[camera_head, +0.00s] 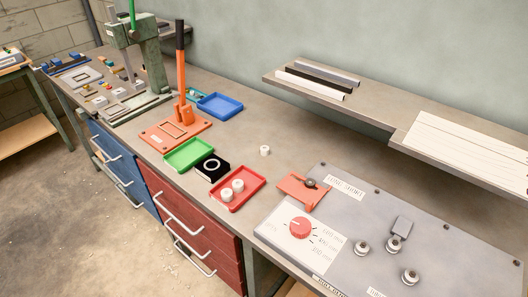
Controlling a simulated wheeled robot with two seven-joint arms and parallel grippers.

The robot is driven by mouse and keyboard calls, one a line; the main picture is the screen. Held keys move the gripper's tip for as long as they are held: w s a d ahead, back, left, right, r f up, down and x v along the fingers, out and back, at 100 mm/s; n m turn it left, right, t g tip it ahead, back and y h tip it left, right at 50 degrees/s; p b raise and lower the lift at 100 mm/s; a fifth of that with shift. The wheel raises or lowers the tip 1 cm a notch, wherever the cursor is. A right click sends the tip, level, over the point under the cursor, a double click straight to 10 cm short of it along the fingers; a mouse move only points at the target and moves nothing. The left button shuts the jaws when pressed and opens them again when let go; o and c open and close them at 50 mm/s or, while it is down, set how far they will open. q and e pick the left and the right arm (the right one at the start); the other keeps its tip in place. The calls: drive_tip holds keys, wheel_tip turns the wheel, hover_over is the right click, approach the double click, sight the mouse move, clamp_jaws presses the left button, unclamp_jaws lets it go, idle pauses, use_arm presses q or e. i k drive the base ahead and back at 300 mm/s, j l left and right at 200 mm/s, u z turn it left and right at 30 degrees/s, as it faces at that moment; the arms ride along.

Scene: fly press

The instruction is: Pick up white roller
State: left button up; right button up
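A small white roller (264,151) stands alone on the grey workbench (275,128), behind the red tray (252,190). Two more white rollers lie in the red tray, one at the front left (227,195) and one at the back right (238,185). They look like short cylinders with a hole or dark mark on top. Neither of my grippers is in view.
Left of the red tray are a black block with a white ring (211,167), a green tray (189,154) and an orange fixture with a tall lever (180,75). A grey control panel (385,235) fills the right. A raised shelf (375,101) overhangs the back.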

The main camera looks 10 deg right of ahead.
sight(264, 150)
drive_tip(key=j+z, duration=0.45)
drive_tip(key=j, duration=2.25)
drive_tip(key=k, duration=0.05)
